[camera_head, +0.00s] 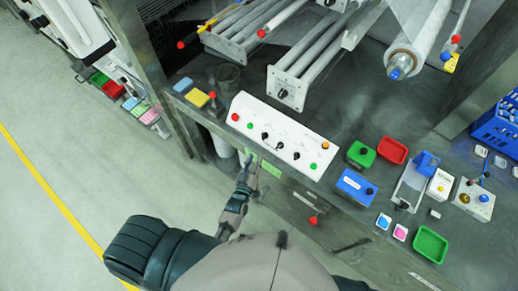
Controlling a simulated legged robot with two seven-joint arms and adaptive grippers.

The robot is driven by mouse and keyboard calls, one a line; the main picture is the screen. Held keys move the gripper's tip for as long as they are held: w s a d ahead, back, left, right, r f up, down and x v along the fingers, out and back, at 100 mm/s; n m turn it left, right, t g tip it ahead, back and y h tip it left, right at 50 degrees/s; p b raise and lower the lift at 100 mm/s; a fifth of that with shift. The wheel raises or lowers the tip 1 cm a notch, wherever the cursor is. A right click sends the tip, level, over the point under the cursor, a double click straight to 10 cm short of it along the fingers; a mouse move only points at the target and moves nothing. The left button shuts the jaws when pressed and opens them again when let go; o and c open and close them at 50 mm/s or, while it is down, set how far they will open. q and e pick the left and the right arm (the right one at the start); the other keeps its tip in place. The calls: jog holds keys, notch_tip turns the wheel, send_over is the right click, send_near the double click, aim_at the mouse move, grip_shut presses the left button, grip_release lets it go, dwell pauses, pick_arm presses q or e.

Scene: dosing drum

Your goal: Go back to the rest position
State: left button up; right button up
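My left gripper (247,168) is small and dark in this view, in front of the machine's front edge, just below the white control panel (283,135). Green labels show on the edge close to it. I see nothing held in it, but its fingers are too small to tell open from shut. The panel carries red, green, orange and black knobs and buttons. My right gripper is not in view.
The steel worktop holds a green box (361,154), a red tray (392,151), a blue box (356,187), a green tray (430,245) and a blue crate (497,125). Rollers (310,60) lie at the back. Open grey floor (100,175) with a yellow line is at left.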

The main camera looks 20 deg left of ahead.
pick_arm(q)
jog(key=shift+s, duration=0.9)
jog(key=s+f+m+g+b, duration=0.1)
jog(key=s+f+m+g, duration=0.3)
jog(key=f, duration=0.7)
jog(key=s+f+n+g+h+b, duration=0.1)
jog(key=s+f+g, duration=0.1)
jog(key=s+f, duration=0.7)
jog(key=s+f+m+g+b, duration=0.2)
jog(key=s+f+g, duration=0.1)
jog(key=f, duration=1)
jog(key=s+a+f+g, duration=0.2)
jog(key=s+f, duration=0.2)
jog(key=s, duration=0.4)
jog(key=s+a+f+m+g+y+b, duration=0.1)
jog(key=s+a+f+g, duration=0.2)
jog(key=s+f, duration=0.2)
jog(key=s+a+f+m+g, duration=0.1)
jog(key=s+a+f+g, duration=0.2)
jog(key=s, duration=0.8)
jog(key=shift+a+f+b, duration=0.15)
jog(key=shift+f+b, duration=0.25)
jog(key=shift+f, duration=0.45)
